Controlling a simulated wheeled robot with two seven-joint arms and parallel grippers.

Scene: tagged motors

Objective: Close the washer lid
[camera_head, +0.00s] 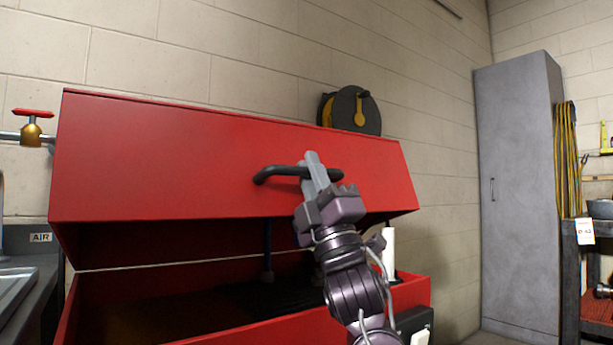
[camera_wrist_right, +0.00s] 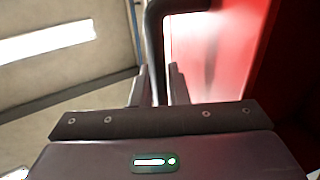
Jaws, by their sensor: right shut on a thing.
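The red washer lid (camera_head: 160,165) stands partly raised over the red washer basin (camera_head: 365,305), with a dark gap between them. A black bar handle (camera_head: 270,174) is fixed to the lid's front face. My right gripper (camera_head: 314,172) is at the handle, its fingers shut on the bar. In the right wrist view, the black handle (camera_wrist_right: 154,55) runs between the two fingers of my right gripper (camera_wrist_right: 157,90), and the red lid (camera_wrist_right: 220,60) lies to the right. Part of the handle is hidden behind the fingers in the head view. My left gripper is not in view.
A red-handled brass valve (camera_head: 32,128) and a metal sink (camera_head: 15,285) are at the left. A black and yellow reel (camera_head: 352,110) hangs on the wall behind the lid. A tall grey cabinet (camera_head: 520,190) and a shelf cart (camera_head: 572,270) stand at the right.

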